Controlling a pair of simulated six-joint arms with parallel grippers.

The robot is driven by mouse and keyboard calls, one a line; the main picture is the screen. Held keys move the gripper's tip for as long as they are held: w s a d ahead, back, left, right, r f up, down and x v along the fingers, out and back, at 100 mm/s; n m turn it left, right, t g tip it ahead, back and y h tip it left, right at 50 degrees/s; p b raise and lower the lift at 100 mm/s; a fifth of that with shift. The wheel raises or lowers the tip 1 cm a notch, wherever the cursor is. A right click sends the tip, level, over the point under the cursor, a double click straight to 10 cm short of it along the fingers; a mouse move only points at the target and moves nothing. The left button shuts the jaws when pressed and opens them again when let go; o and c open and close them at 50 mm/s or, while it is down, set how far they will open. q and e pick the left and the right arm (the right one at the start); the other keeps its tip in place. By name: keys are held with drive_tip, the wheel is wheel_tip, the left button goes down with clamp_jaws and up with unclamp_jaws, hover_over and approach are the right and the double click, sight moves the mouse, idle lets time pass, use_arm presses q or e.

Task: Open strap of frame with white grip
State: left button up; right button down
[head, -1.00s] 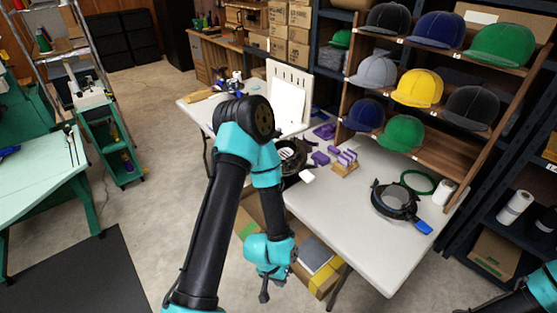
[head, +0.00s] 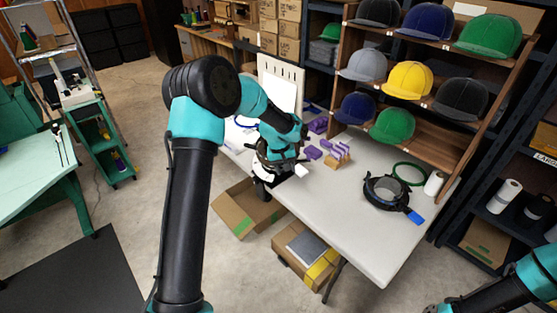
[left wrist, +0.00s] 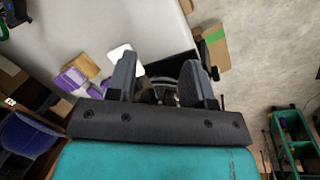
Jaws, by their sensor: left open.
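The black frame with the white grip lies at the table's left front edge. In the head view its white grip (head: 301,170) shows, while my left arm hides most of the rest. In the left wrist view the white grip (left wrist: 121,52) is beside the left finger, and part of the dark frame (left wrist: 161,90) shows between the fingers. My left gripper (left wrist: 158,74) is open and is over the frame; I cannot tell whether it touches. The strap is not clear. My right arm is at the lower right, its gripper out of the picture.
Another round black frame with a blue grip (head: 386,193) lies on the table's right, near a green ring (head: 408,174) and a white roll (head: 434,183). Purple pieces (head: 337,155) stand close by. A cap rack (head: 440,140) backs the table. Open boxes (head: 248,210) lie on the floor.

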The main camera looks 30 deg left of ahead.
use_arm(q)
drive_tip(key=w+a+r+n, duration=0.1)
drive_tip(key=a+r, duration=0.2)
drive_tip(key=r, duration=0.4)
drive_tip(key=w+a+r+n+y, duration=0.1)
drive_tip(key=a+r, duration=0.3)
drive_tip(key=r, duration=0.4)
drive_tip(key=shift+w+r+n, duration=0.15)
drive_tip(key=shift+w+n, duration=0.15)
drive_tip(key=shift+w, duration=0.45)
drive_tip(key=f, duration=0.5)
drive_tip(key=w+d+f, duration=0.1)
drive_tip(key=f, duration=1.1)
drive_tip(key=shift+w+d+f, duration=0.2)
clamp_jaws()
